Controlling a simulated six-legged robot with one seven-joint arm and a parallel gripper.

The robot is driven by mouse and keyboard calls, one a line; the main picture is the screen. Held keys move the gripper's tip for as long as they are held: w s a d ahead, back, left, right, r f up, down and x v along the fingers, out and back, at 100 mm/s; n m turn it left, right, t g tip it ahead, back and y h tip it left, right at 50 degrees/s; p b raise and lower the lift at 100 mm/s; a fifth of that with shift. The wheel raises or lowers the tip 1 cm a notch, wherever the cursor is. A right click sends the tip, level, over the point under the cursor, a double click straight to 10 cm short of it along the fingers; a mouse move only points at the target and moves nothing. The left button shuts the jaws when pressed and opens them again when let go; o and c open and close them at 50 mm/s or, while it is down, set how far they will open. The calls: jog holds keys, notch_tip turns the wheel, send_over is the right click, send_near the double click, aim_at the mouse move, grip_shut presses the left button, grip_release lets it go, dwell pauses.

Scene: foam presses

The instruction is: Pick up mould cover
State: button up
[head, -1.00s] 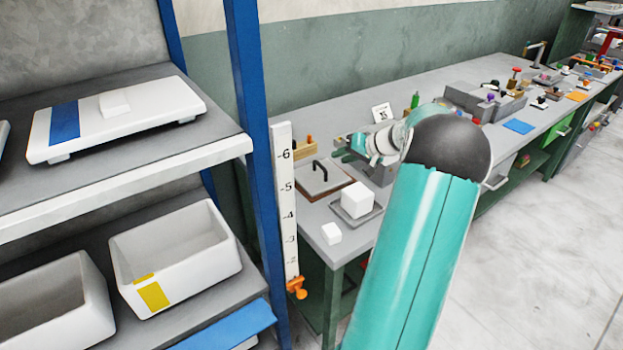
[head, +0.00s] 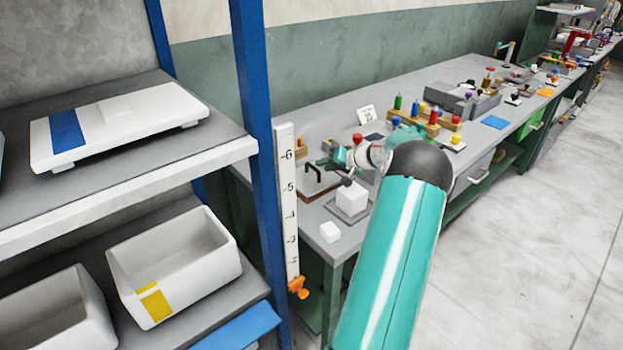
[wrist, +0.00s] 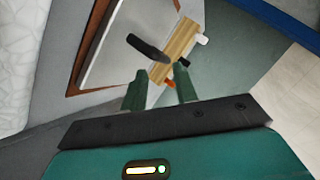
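The mould cover (head: 306,188) is a flat grey plate with a dark bar handle (head: 314,170). It lies in a brown frame near the left end of the bench. In the wrist view the cover (wrist: 120,38) is at the upper middle, with its handle (wrist: 148,48) just beyond my fingertips. My gripper (head: 328,163) is above the cover, close to the handle. In the wrist view its two green fingers (wrist: 158,80) are apart with nothing between them. I cannot tell the exact height gap to the handle.
A white foam block (head: 352,196) sits on a grey plate beside the cover, and a smaller white cube (head: 329,232) lies at the bench's near end. A wooden rack (wrist: 182,45) stands behind the cover. A blue post (head: 256,150) and white ruler (head: 287,205) stand to the left.

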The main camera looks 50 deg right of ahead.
aim_at(313, 167)
jog(key=shift+x, duration=3.15)
jog(key=shift+a+r, duration=0.1)
jog(key=shift+a, duration=0.05)
grip_shut()
